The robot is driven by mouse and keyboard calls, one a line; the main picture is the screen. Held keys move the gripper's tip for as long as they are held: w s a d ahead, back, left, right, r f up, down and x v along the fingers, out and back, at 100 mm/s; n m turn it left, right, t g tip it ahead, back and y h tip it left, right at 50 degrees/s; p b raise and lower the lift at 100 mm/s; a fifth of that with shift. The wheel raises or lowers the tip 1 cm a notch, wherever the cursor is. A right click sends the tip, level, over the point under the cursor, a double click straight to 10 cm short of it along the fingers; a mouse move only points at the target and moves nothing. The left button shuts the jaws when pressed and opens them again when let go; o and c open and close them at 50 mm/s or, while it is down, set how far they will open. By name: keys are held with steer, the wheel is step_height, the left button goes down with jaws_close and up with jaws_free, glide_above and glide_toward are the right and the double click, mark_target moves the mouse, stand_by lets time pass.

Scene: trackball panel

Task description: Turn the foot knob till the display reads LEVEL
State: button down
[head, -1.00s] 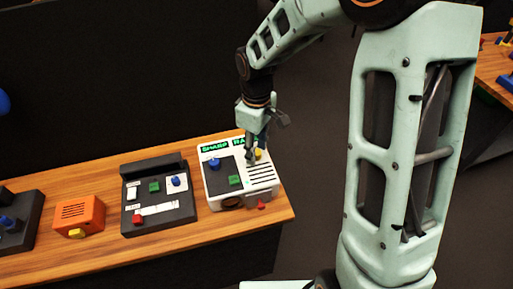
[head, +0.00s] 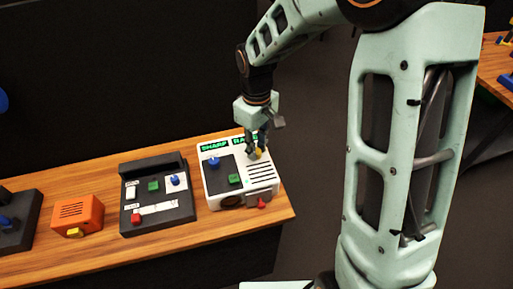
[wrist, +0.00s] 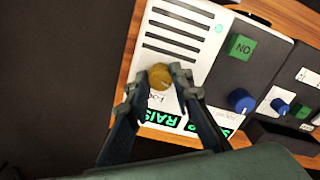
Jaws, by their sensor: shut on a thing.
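The white panel box (head: 215,197) stands at the right end of the wooden bench. The yellow knob (head: 259,154) is on its top, near the back right corner. In the wrist view the yellow knob (wrist: 159,77) has an upside-down, partly hidden label beside it that seems to start "FOO". My gripper (head: 257,150) is shut on this knob, with a finger at each side. Green display text (wrist: 166,116) by the knob shows upside down as "RAIS", its end hidden by a finger. A second green display (head: 213,146) reads "SHARP".
The box also has a blue knob (head: 214,161), a green block button (head: 234,179) and a red part (head: 262,204) at its front. A dark panel (head: 158,215) and an orange box (head: 77,215) stand to the left. The bench's right edge is close.

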steer(key=m+b, duration=0.1)
steer(key=m, duration=0.3)
steer(key=shift+m, duration=0.3)
steer(key=shift+m+b, duration=0.35)
steer(key=shift+m, duration=1.55)
steer(key=c, duration=1.7)
jaws_free()
step_height(320, 180, up, 12)
steer(key=shift+r, duration=0.1)
